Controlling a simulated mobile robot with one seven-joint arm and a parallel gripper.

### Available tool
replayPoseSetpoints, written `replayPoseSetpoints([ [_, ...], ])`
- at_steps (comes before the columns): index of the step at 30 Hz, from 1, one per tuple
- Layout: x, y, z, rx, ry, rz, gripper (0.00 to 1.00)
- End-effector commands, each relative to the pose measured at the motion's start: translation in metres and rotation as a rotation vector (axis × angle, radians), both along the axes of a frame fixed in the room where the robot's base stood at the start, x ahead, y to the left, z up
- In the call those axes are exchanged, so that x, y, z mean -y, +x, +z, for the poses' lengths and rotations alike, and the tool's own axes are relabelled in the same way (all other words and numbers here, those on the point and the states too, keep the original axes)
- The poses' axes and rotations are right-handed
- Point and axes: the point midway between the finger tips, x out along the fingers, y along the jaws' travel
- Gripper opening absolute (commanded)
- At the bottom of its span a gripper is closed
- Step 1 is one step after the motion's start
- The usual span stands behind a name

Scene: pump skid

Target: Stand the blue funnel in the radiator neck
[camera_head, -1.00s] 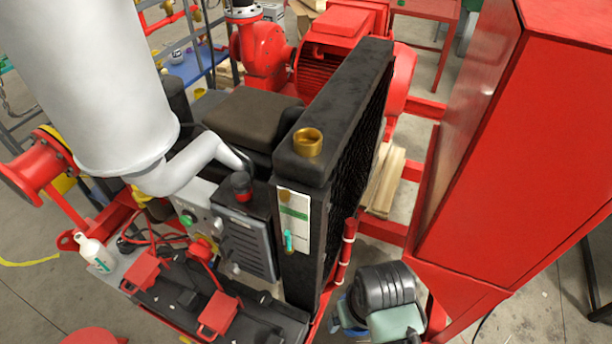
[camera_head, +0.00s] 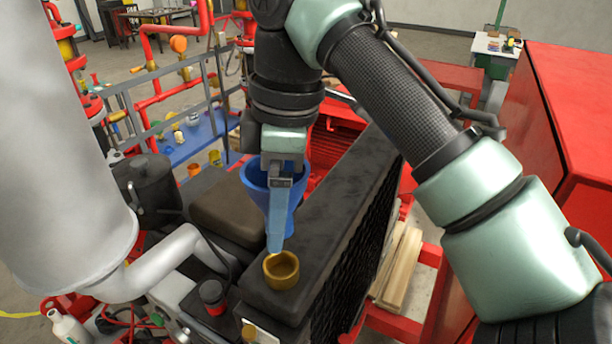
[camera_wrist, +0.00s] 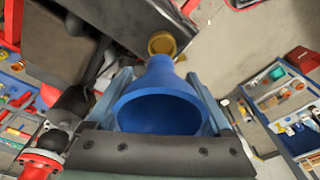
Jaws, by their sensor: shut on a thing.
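The blue funnel (camera_head: 259,183) is held in my gripper (camera_head: 276,230) above the black radiator, close to its brass neck. In the wrist view the funnel (camera_wrist: 160,112) sits between my two blue fingers (camera_wrist: 160,95), wide mouth toward the camera and narrow end toward the neck. The radiator neck (camera_head: 281,270) is an open brass ring on top of the radiator (camera_head: 340,205). It also shows in the wrist view (camera_wrist: 162,44), beyond the funnel's narrow end. In the head view a finger hides the funnel's spout, so I cannot tell whether it touches the neck.
A thick pale pipe (camera_head: 60,150) stands at the left. A red cabinet (camera_head: 575,130) stands at the right. A black cylinder (camera_head: 150,185) and a brown pad (camera_head: 228,212) lie left of the radiator.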

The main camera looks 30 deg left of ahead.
Motion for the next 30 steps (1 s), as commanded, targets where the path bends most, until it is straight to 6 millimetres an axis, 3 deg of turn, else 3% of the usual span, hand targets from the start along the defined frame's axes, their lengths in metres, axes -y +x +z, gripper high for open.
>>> replayPoseSetpoints([
  [8, -0.001, 0.0, -0.002, 0.001, 0.001, 0.011, 0.18],
  [30, -0.001, 0.0, -0.055, 0.002, 0.0, 0.008, 0.18],
])
